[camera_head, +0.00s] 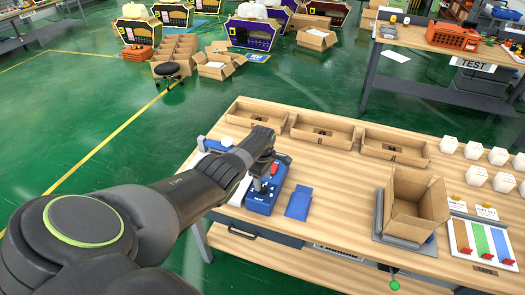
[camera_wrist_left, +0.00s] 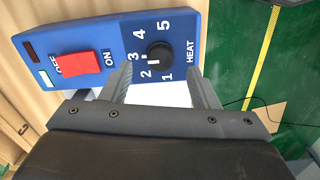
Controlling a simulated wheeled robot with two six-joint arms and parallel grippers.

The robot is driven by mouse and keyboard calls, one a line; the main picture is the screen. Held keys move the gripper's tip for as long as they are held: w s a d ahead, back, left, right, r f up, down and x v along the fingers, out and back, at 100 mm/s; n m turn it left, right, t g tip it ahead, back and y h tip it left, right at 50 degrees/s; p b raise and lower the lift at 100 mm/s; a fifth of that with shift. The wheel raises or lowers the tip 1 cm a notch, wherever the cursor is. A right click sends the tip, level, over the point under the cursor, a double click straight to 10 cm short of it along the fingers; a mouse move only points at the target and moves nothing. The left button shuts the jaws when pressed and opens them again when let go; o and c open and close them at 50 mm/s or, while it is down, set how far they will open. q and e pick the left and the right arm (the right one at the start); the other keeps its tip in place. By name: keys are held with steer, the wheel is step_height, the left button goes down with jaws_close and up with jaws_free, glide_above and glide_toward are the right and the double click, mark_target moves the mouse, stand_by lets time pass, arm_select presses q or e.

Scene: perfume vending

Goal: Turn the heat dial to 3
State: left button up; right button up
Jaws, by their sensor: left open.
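The blue control box (camera_head: 263,198) stands on the wooden table, with my left arm reaching over it. In the left wrist view its blue face (camera_wrist_left: 112,60) shows a black heat dial (camera_wrist_left: 160,55) ringed by the numbers 1 to 5. A white mark on the dial faces left, around 2 to 3; I cannot tell exactly which. My left gripper (camera_wrist_left: 160,68) is open, its fingertips on either side of the dial's lower part; contact cannot be told. In the head view the left gripper (camera_head: 262,178) is over the box. My right gripper is not in view.
A red on/off switch (camera_wrist_left: 75,64) sits left of the dial. A blue pad (camera_head: 299,203) lies right of the box. Cardboard trays (camera_head: 325,130) line the back. An open carton (camera_head: 413,205), white boxes (camera_head: 476,177) and a coloured panel (camera_head: 482,241) stand right.

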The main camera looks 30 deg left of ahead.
mark_target(263, 187)
arm_select(q)
step_height(263, 187, up, 13)
steer(key=shift+r+b, duration=0.2)
steer(key=shift+b, duration=0.25)
stand_by(0.6)
